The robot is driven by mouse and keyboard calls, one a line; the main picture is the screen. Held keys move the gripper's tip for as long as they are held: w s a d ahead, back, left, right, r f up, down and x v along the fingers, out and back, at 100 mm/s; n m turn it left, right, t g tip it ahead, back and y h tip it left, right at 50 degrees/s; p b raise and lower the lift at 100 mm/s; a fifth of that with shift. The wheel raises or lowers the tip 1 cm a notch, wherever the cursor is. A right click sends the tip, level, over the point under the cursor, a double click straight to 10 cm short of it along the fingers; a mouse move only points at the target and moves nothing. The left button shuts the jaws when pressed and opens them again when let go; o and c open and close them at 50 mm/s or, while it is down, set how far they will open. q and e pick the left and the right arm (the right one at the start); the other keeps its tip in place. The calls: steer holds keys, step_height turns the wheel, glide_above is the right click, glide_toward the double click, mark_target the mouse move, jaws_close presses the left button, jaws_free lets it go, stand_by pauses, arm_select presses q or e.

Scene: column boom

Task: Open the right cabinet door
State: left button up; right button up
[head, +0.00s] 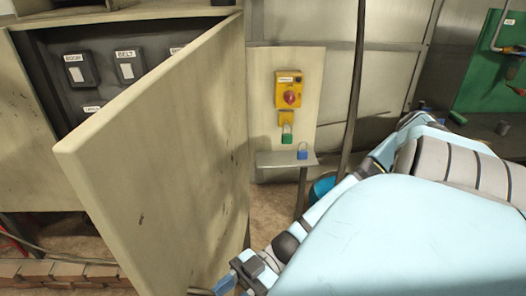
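The right cabinet door (165,150) is a beige panel swung wide open toward me, its free edge at the left and front. The cabinet's dark inside shows behind it, with a switch labelled BOOM (80,70) and one labelled BELT (129,66). My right arm comes in from the right and ends low at the door's lower part. My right gripper (238,278) is there at the bottom edge of the picture, partly cut off. I cannot tell whether its fingers are open or touching the door. My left gripper is not in view.
A yellow switch box (289,88) with a red knob is on a panel right of the door, a green padlock (287,134) below it. A blue padlock (302,151) stands on a small shelf (272,160). A brick edge (60,272) runs along the lower left.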

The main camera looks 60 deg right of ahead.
steer(key=b+v, duration=0.1)
steer(key=v, duration=1)
steer(key=shift+r, duration=0.1)
steer(key=shift+d, duration=0.1)
